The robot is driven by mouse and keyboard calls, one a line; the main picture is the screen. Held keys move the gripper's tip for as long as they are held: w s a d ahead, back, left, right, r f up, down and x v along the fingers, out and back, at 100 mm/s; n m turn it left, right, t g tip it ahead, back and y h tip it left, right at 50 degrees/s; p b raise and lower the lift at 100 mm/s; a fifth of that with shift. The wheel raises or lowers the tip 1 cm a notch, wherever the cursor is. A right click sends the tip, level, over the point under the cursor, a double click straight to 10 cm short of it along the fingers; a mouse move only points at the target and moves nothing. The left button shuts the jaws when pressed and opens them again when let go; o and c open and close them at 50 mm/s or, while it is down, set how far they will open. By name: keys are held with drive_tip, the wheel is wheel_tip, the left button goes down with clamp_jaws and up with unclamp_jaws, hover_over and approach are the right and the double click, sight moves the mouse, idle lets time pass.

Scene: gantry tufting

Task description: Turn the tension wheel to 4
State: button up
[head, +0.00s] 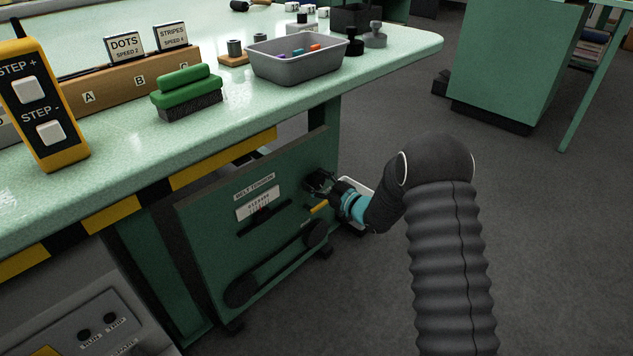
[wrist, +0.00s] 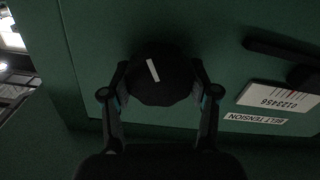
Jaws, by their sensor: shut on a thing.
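The tension wheel (wrist: 160,82) is a dark faceted knob with a white mark on its face. It sits on the green belt tension panel (head: 213,228) under the table. My gripper (head: 318,182) is at the panel's upper right in the head view and largely hides the wheel there. In the wrist view my gripper (wrist: 160,95) has one finger on each side of the wheel, shut on it. The white mark is tilted a little from upright. A white scale plate (wrist: 280,97) with the digits 0 to 6 and a BELT TENSION label (wrist: 256,118) are beside it, upside down.
A belt loop (head: 275,268) runs between two rollers on the panel's lower part. The table (head: 370,55) overhangs the panel and carries a grey bin (head: 297,65), a green-handled brush (head: 187,92) and a yellow pendant (head: 42,105). Open floor lies right of the panel.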

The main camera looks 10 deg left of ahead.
drive_tip(key=m, duration=0.5)
drive_tip(key=shift+w, duration=0.1)
drive_tip(key=m, duration=0.4)
drive_tip(key=shift+d+p, duration=0.1)
drive_tip(key=shift+p, duration=0.3)
drive_tip(key=shift+w+m, duration=0.1)
drive_tip(key=shift+m, duration=0.2)
drive_tip(key=o, duration=1.2)
drive_tip(key=shift+c, duration=0.2)
drive_tip(key=shift+d, duration=0.1)
drive_tip(key=v, duration=1.2)
